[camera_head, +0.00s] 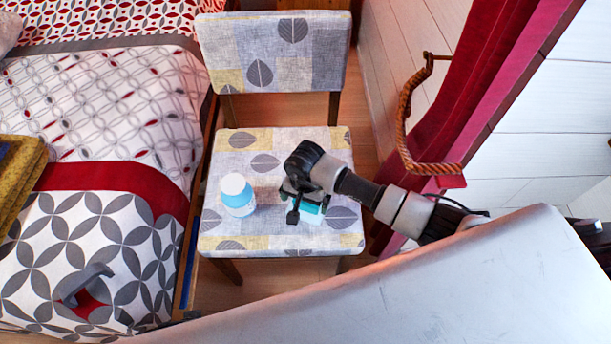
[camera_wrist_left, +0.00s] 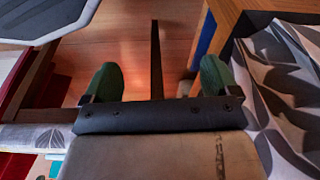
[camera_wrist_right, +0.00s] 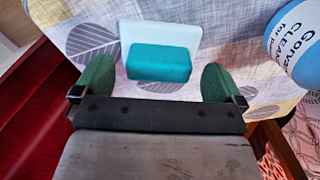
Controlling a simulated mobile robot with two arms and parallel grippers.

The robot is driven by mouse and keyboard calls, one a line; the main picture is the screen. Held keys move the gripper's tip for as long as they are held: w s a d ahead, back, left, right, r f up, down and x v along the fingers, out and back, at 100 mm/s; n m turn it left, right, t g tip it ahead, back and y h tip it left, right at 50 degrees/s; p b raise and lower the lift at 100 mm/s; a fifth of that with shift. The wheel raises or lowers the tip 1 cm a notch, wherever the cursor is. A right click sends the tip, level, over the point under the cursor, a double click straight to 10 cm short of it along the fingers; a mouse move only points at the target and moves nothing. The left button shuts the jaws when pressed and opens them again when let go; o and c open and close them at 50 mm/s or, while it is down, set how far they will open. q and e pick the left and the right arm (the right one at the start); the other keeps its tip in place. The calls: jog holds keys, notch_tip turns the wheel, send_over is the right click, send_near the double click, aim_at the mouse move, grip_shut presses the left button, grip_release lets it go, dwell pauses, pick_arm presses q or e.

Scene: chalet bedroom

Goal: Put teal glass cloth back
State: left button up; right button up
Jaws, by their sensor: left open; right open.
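A small teal block-shaped item, which looks like the folded teal glass cloth (camera_wrist_right: 160,64), lies on the patterned chair seat (camera_head: 240,150), against a pale flat piece (camera_wrist_right: 150,32). In the head view its teal edge (camera_head: 312,207) shows partly under my right gripper (camera_head: 303,205). My right gripper also shows in the right wrist view (camera_wrist_right: 157,80), open and pointing at the teal item, with a green finger on each side of the view and nothing held. My left gripper (camera_wrist_left: 158,80) is open and empty, with wooden floor beyond its fingers.
A blue bottle with a white cap (camera_head: 238,194) stands on the seat, left of my right gripper. The bed (camera_head: 110,130) is left of the chair. A rope rail (camera_head: 404,120) and red curtain (camera_head: 455,90) are at the right.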

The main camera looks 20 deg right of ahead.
notch_tip(320, 180, up, 5)
jog(key=p, duration=0.3)
jog(key=shift+r+p, duration=0.1)
jog(key=shift+p, duration=0.2)
notch_tip(320, 180, up, 2)
jog(key=shift+r+p, duration=0.25)
jog(key=shift+p, duration=0.65)
pick_arm(q)
jog(key=s+a+f, duration=0.1)
jog(key=s+f, duration=0.4)
jog(key=s, duration=0.3)
jog(key=s+a+f+g+p, duration=0.1)
jog(key=s+a+f, duration=0.1)
jog(key=s+f, duration=0.3)
jog(key=shift+s+f+p, duration=0.3)
jog(key=shift+s+f, duration=0.05)
jog(key=shift+s, duration=1.7)
pick_arm(e)
jog(key=shift+r, duration=1.2)
